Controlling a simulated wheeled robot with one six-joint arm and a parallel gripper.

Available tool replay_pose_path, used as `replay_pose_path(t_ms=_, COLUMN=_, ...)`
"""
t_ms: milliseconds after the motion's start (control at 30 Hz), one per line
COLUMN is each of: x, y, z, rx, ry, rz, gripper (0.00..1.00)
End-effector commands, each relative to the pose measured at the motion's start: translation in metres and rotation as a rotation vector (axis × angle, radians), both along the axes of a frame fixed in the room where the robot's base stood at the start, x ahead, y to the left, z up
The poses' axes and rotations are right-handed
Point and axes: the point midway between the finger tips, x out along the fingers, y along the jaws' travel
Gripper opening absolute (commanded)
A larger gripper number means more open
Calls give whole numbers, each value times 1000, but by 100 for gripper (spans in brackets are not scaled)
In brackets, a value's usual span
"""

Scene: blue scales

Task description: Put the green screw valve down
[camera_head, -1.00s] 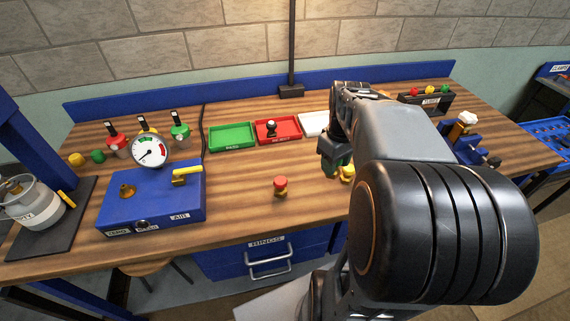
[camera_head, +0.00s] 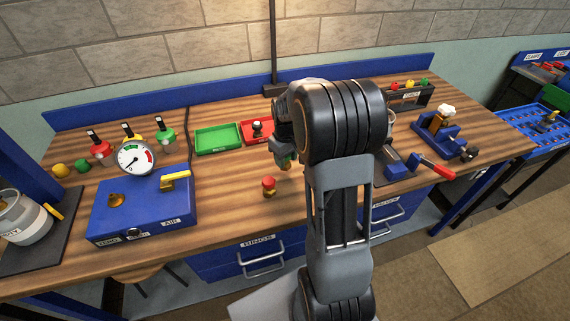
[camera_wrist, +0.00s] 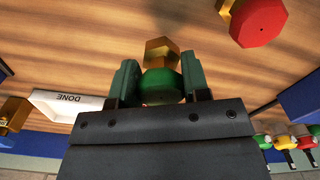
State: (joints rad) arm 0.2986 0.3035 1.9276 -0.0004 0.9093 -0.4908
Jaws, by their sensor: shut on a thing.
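The green screw valve shows in the wrist view as a round green cap (camera_wrist: 161,87) with a brass hex body (camera_wrist: 161,53). My gripper (camera_wrist: 160,80) is shut on the green cap, one finger on each side, and the brass part points away from the palm. In the head view my gripper (camera_head: 287,158) is over the middle of the wooden bench (camera_head: 225,172), in front of the red tray, and the valve is mostly hidden there. I cannot tell whether the valve touches the bench.
A red-capped brass valve (camera_head: 268,187) stands just left of my gripper. A green tray (camera_head: 218,140) and a red tray (camera_head: 257,141) lie behind. A white DONE tray (camera_wrist: 68,103) shows in the wrist view. A blue gauge box (camera_head: 140,208) stands left. Bare wood lies between.

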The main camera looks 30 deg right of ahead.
Motion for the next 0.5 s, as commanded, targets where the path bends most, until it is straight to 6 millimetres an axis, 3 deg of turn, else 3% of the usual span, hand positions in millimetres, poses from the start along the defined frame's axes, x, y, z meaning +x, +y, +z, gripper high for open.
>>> replay_pose_path(t_ms=267, x=2, y=1, z=-32, rx=1, ry=3, rz=0, gripper=15)
replay_pose_path(t_ms=500, x=2, y=0, z=-33, rx=0, ry=0, rz=0, gripper=15)
